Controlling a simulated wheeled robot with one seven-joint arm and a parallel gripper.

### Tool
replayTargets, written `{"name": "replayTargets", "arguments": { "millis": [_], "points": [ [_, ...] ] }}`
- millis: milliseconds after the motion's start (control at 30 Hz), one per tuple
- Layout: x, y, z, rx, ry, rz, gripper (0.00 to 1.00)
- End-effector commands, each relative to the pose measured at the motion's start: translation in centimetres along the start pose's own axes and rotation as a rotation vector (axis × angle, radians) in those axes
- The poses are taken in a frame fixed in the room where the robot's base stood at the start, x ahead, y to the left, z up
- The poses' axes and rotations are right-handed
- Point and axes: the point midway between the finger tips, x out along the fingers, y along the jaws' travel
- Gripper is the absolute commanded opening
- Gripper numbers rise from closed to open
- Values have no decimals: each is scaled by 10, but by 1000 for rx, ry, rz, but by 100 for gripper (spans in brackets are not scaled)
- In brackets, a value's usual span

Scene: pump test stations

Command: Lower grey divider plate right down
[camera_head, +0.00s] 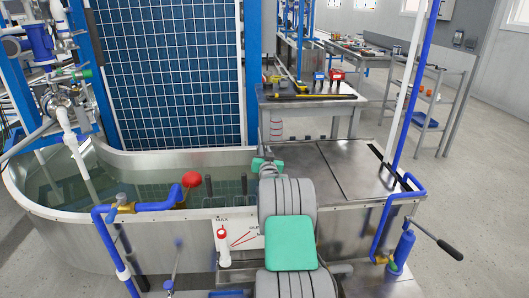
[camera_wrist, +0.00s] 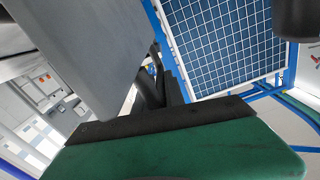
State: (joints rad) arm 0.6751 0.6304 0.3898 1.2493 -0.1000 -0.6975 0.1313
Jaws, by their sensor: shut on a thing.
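The grey divider plate (camera_wrist: 70,60) shows as a broad, flat grey face, tilted across the upper left of the wrist view. My gripper (camera_wrist: 158,88) shows as dark parts beyond a black bar and a green housing. It is shut on the plate, though the contact itself is mostly hidden. In the head view my thick grey arm reaches to the tank (camera_head: 75,212) rim, with my gripper (camera_head: 264,166) around its green end. The plate cannot be made out there, and its lower edge and any slot for it are hidden.
A metal deck (camera_head: 345,168) lies to the right, with blue piping and a black-handled lever (camera_head: 437,243). A blue-framed grid panel (camera_head: 170,75) rises behind the tank.

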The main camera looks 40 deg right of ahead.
Motion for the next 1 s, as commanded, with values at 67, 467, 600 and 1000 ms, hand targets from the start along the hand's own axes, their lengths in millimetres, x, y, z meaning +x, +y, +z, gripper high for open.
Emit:
{"name": "replayTargets", "arguments": {
  "millis": [67,467,600,1000],
  "points": [
    [0,1,15,2,-4,-2,0],
    [0,14,82,3,-7,-2,0],
    [0,13,76,2,-2,-3,0],
    [0,14,73,1,1,-1,34]
  ]
}}
